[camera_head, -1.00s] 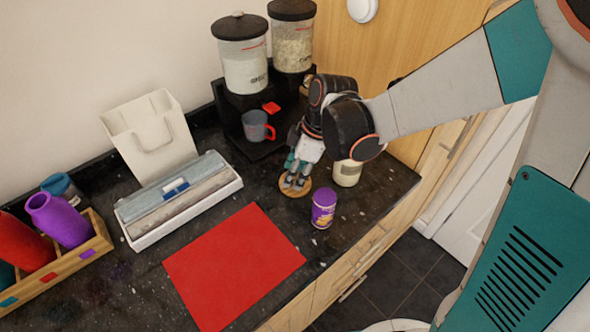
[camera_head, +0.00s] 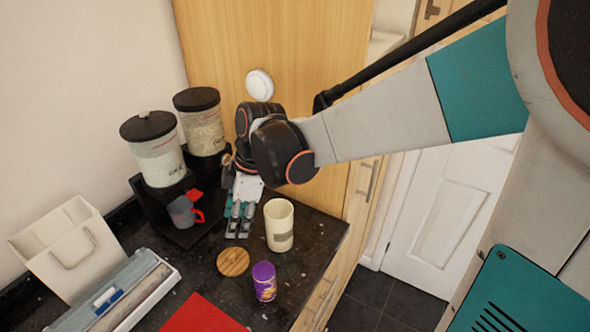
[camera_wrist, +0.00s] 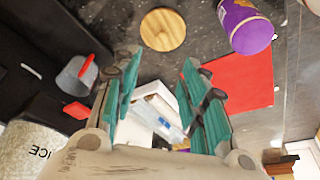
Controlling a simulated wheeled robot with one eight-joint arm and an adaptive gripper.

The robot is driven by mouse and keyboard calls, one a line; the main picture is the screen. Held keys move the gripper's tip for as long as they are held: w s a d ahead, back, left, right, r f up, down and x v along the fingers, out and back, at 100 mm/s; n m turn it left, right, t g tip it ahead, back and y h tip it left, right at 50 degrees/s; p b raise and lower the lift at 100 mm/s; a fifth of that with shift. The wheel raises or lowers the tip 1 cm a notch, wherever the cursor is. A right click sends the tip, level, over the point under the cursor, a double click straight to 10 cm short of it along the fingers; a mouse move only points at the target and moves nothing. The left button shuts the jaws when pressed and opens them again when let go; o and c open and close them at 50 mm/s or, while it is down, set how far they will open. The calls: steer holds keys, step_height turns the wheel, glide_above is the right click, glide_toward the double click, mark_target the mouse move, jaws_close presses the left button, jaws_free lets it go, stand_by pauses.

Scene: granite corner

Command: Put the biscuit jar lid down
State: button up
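The biscuit jar lid, a round wooden disc (camera_head: 233,262), lies flat on the dark granite worktop. It also shows at the top of the wrist view (camera_wrist: 163,29). The cream biscuit jar (camera_head: 280,228) stands upright and open-topped to the right of my gripper (camera_head: 239,222). My gripper is raised above the worktop, behind the lid and apart from it. In the wrist view its teal fingers (camera_wrist: 163,80) are spread with nothing between them.
A purple tub (camera_head: 264,281) stands just right of the lid. A grey mug (camera_head: 183,212) with a red handle sits at the dispenser stand to the left. A red mat (camera_head: 203,317) lies in front. The worktop's right edge is close to the jar.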

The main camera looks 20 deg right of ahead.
steer(key=s+d+r+m+t+h, duration=0.3)
steer(key=s+d+r+m+t, duration=0.3)
steer(key=s+d+m, duration=0.5)
steer(key=s+r+m, duration=0.1)
steer(key=m, duration=0.3)
steer(key=shift+s+r+m, duration=0.15)
steer(key=shift+r+m, duration=0.05)
steer(key=shift+m, duration=0.2)
steer(key=shift+f+b, duration=0.8)
steer(key=shift+f, duration=0.05)
